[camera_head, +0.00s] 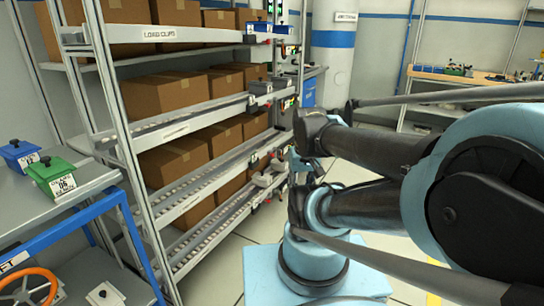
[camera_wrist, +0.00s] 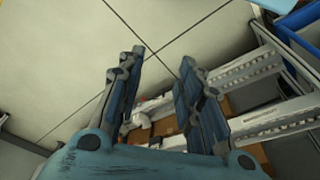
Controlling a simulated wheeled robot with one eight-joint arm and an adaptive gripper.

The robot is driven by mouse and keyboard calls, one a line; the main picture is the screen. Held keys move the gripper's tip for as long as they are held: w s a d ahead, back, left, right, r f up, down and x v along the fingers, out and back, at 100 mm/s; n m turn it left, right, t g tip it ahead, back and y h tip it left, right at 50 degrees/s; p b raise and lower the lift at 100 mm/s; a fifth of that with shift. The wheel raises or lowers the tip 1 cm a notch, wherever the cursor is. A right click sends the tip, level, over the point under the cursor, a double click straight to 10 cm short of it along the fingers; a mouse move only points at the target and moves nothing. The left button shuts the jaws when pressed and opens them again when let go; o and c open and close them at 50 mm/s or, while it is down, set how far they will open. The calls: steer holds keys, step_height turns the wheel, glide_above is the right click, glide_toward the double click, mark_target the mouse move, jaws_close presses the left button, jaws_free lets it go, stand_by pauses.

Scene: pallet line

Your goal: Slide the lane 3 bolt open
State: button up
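A metal flow rack (camera_head: 118,110) with tilted roller lanes stands at the left in the head view. Small latch fittings sit at the lanes' right ends: a dark grey one (camera_head: 260,87) on the upper lane and a pale one with red parts (camera_head: 263,180) lower down. No lane number is readable, so I cannot tell which is the lane 3 bolt. In the wrist view my gripper (camera_wrist: 162,60) is open and empty, its two dark blue fingers well apart. A small white fitting (camera_wrist: 137,117) with a reddish part shows between the fingers, beyond them; I see no contact.
Brown cartons (camera_head: 165,93) fill the lanes. A blue-framed table (camera_head: 95,205) with blue and green blocks stands at the near left. A white column (camera_head: 332,60) and a workbench (camera_head: 455,82) are behind. Pale floor (camera_wrist: 190,25) is clear beside the rack.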

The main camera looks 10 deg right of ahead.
steer(key=shift+w+d, duration=0.2)
